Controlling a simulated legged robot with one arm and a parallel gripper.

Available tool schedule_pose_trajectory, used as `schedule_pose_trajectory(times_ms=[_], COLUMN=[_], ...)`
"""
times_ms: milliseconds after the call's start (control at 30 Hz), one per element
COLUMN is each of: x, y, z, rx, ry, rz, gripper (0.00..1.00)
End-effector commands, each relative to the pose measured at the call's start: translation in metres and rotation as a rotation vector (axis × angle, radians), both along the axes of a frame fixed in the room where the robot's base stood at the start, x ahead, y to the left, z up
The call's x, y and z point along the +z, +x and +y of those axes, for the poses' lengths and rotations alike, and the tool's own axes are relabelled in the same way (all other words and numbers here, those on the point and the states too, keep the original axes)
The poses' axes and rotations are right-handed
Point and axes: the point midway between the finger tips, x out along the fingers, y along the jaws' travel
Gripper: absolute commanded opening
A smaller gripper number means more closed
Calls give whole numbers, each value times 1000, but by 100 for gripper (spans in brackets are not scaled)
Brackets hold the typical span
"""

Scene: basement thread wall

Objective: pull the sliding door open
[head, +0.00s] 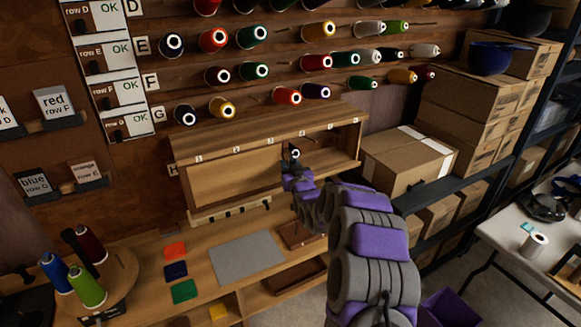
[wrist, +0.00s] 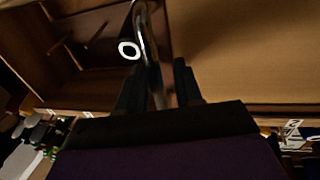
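A wooden cabinet (head: 275,137) stands against the wall at the back of the bench. The right end shows an open, darker interior. In the wrist view the panel (wrist: 240,50) fills the right and the dark interior (wrist: 85,50) lies at left. A curved metal handle (wrist: 152,35) runs down between the fingers of my gripper (wrist: 168,68). A gap shows beside the right finger. In the head view my gripper (head: 293,160) is at the panel's right edge, mostly hidden.
Rows of thread spools (head: 254,37) are above the cabinet. A cardboard box (head: 407,162) and shelving stand close on the right. The bench (head: 205,254) below holds a grey mat (head: 246,258) and coloured squares. Several spools stand on a round stand (head: 117,281) at lower left.

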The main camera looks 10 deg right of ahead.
Motion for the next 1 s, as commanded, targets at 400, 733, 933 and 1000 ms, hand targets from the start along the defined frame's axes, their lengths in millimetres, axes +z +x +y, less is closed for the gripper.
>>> schedule_pose_trajectory(times_ms=[400, 733, 933, 1000], x=[0, 0, 0, 1], y=[0, 0, 0, 2], z=[-2, -2, -3, -8], rx=[-1, -1, -1, -3], ry=[2, 1, 0, 0], rz=[-1, -1, -1, 0], gripper=[8, 0, 0, 0])
